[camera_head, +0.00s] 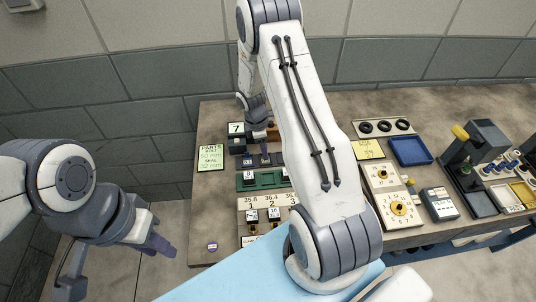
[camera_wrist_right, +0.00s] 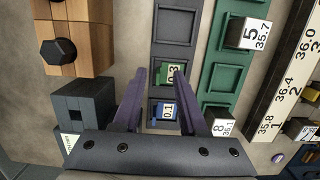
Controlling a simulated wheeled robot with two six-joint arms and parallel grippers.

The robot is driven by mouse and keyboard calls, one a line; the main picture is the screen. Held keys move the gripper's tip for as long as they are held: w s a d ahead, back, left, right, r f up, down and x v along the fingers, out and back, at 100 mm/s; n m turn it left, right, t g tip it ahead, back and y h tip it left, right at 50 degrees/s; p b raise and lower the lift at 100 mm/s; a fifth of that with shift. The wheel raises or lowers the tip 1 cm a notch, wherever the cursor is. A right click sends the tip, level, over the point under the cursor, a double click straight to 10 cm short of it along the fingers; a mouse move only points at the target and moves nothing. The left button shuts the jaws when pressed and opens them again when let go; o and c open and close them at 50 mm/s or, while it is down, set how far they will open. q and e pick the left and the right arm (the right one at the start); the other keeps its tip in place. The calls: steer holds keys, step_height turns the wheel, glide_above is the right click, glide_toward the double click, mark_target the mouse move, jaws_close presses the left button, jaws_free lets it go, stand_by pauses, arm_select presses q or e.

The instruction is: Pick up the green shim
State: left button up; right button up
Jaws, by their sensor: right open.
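The green shim (camera_wrist_right: 174,74), labelled 0.3, sits in a compartment of a dark tray (camera_wrist_right: 172,52) in the right wrist view. My right gripper (camera_wrist_right: 159,76) is open, its purple fingers on either side in the picture; the right finger overlaps part of the shim. I cannot tell how far above the shim the fingertips are. A blue shim (camera_wrist_right: 167,111), labelled 0.1, lies in the compartment nearer the palm. In the head view I cannot make out the green shim clearly near my right gripper. My left gripper (camera_head: 156,244) hangs off the bench's left side, its opening unclear.
A green tray (camera_wrist_right: 220,75) with numbered blocks lies right of the dark tray. A black block (camera_wrist_right: 82,104) and wooden blocks (camera_wrist_right: 80,38) stand to the left. In the head view, a blue tray (camera_head: 411,151) and dial boards (camera_head: 391,207) lie to the right.

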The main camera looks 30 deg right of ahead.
jaws_close()
steer(key=shift+r+b, duration=0.35)
steer(key=shift+r, duration=0.4)
step_height(320, 180, up, 3)
steer(key=shift+d+f+b, duration=0.1)
steer(key=shift+f+b, duration=0.05)
steer(key=shift+b, duration=0.35)
steer(key=s+d+r+b, duration=0.2)
steer(key=s+d+r, duration=0.4)
steer(key=s, duration=0.3)
steer(key=shift+s+d+r, duration=0.15)
steer(key=shift+d+r, duration=0.25)
steer(key=shift+d, duration=0.1)
